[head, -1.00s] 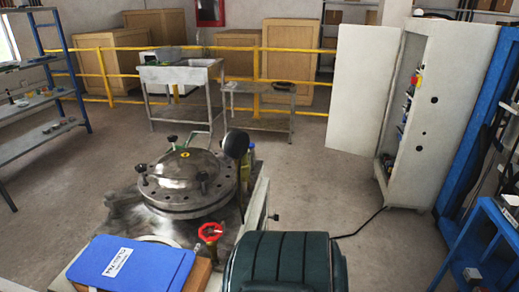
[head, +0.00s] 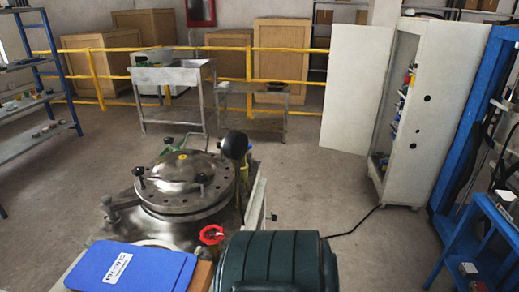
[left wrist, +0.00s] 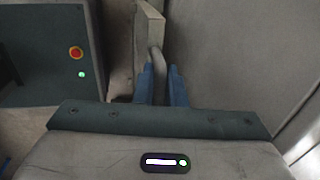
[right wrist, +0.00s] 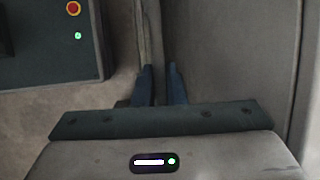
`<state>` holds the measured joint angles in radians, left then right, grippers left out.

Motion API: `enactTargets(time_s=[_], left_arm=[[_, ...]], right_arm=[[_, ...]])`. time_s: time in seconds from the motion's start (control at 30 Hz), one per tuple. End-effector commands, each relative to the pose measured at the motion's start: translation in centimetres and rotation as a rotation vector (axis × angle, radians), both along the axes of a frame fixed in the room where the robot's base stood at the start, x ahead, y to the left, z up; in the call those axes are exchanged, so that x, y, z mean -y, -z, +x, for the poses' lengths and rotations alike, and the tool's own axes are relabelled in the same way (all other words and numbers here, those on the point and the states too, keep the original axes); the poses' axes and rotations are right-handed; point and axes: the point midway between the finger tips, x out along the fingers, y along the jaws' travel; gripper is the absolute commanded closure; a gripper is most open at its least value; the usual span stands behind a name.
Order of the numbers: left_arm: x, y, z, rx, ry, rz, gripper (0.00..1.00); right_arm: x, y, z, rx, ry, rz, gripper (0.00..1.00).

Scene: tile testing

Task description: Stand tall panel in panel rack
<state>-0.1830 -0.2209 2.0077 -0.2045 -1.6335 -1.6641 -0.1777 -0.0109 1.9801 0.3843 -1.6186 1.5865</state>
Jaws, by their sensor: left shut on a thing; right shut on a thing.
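In the left wrist view my left gripper (left wrist: 160,78) is shut on a rounded grey bar (left wrist: 155,62). The bar joins a pale, thin piece (left wrist: 148,28) seen edge-on above it. In the right wrist view my right gripper (right wrist: 160,78) is shut on a narrow grey upright strip (right wrist: 158,45). Both look like parts of a panel, but I cannot tell its full shape or whether it is the tall panel. Neither gripper shows in the head view. I cannot make out the panel rack for certain.
A white cabinet (head: 420,115) stands open at right, beside blue frames (head: 468,120).

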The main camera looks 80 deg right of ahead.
Motion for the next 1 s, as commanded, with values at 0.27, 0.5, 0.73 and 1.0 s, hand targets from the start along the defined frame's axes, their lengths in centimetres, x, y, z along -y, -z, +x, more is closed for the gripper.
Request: enactTargets(time_s=[0.27, 0.5, 0.73, 1.0], left_arm=[[-0.4, -0.1, 0.0, 0.002, -0.001, 0.013, 1.0], [-0.4, 0.0, 0.0, 0.002, -0.001, 0.013, 1.0], [-0.4, 0.4, 0.0, 0.002, -0.001, 0.013, 1.0], [-0.4, 1.5, 0.0, 0.001, 0.0, 0.013, 1.0]], right_arm=[[0.3, -0.1, 0.1, 0.003, 0.001, -0.01, 1.0], [0.3, 0.0, 0.1, 0.003, 0.001, -0.01, 1.0], [0.3, 0.4, 0.1, 0.002, 0.0, -0.01, 1.0], [0.3, 1.5, 0.1, 0.002, 0.0, -0.01, 1.0]])
